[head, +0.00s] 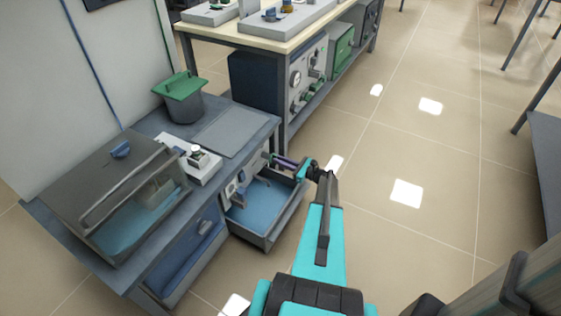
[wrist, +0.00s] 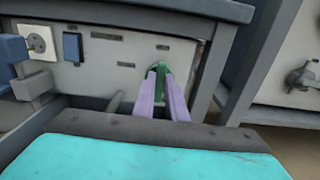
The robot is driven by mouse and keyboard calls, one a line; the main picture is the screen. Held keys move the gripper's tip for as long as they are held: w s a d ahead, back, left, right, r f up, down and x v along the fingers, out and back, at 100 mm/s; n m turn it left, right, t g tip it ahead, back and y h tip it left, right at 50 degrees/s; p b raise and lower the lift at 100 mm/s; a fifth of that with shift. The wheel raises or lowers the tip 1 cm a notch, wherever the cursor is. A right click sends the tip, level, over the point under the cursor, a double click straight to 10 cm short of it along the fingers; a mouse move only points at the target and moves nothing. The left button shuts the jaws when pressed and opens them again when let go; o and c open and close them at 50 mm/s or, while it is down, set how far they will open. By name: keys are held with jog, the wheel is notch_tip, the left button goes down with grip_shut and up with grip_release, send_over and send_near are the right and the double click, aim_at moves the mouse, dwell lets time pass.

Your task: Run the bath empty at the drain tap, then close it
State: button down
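The bath (head: 105,245) stands at the left end of the bench, with a dark lid (head: 95,180) over it and blue visible inside. The green drain tap (wrist: 161,72) is on the grey front panel (wrist: 110,78) in the wrist view. My gripper (head: 272,157) reaches that panel from the right in the head view. In the wrist view, the purple fingers of my gripper (wrist: 160,85) lie close together with the green tap between their tips. They look shut on it, and they hide part of it. The tap's exact angle and any flow are hard to see.
An open blue-floored tray (head: 265,208) lies below the panel. A green-lidded pot (head: 183,100) and a small white device (head: 195,160) stand on the bench. Another bench (head: 270,42) with valves stands behind. The tiled floor (head: 430,150) to the right is clear.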

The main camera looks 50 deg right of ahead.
jog(key=shift+n+b, duration=0.4)
jog(key=shift+s+a+f+n+b, duration=0.1)
jog(key=shift+f+n+b, duration=0.05)
jog(key=shift+n+b, duration=2.55)
jog(key=shift+w+a+f+n+b, duration=0.1)
jog(key=shift+n+b, duration=2.2)
jog(key=shift+n, duration=0.75)
jog(key=shift+s+a+f+n+b, duration=0.1)
jog(key=shift+f+n+b, duration=0.05)
jog(key=shift+n+b, duration=2.55)
jog(key=shift+n, duration=0.25)
jog(key=c, duration=1.8)
grip_release()
